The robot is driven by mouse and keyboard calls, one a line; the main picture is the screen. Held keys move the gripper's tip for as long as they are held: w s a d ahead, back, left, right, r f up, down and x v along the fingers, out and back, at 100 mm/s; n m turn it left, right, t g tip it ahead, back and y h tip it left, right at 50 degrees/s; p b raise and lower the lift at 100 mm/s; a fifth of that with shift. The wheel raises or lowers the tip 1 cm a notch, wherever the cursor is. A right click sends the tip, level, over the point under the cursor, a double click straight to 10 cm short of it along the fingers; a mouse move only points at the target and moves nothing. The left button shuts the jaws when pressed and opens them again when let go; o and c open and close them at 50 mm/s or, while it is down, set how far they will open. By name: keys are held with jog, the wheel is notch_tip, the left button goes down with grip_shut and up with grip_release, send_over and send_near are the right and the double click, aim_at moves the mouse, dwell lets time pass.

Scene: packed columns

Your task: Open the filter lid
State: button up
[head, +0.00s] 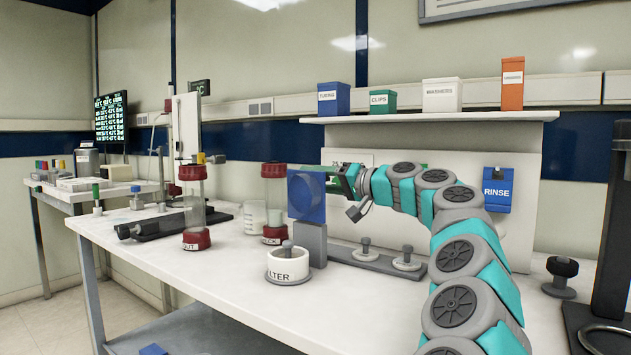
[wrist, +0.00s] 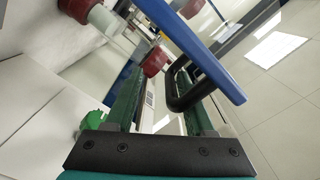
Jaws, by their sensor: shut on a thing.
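A blue square panel (head: 306,195) with a round recess, apparently the filter lid, stands upright above a grey block (head: 311,243) in the head view. In the wrist view it is a blue edge (wrist: 190,45) with a black looped handle (wrist: 228,68). My gripper (head: 345,178) is at the panel's right side. Its green fingers (wrist: 158,85) reach to the handle and are shut on it. The exact contact is partly hidden. A white round cup (head: 288,268), its label reading "LTER", stands just in front of the grey block with a grey knob in its middle.
Grey knobbed pieces (head: 406,260) lie under my arm.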

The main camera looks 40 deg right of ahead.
dwell(0.4)
jog(key=b+v, duration=0.1)
jog(key=v, duration=0.7)
jog(key=shift+d, duration=0.1)
jog(key=v, duration=0.9)
jog(key=shift+b, duration=0.4)
dwell(0.5)
dwell(0.7)
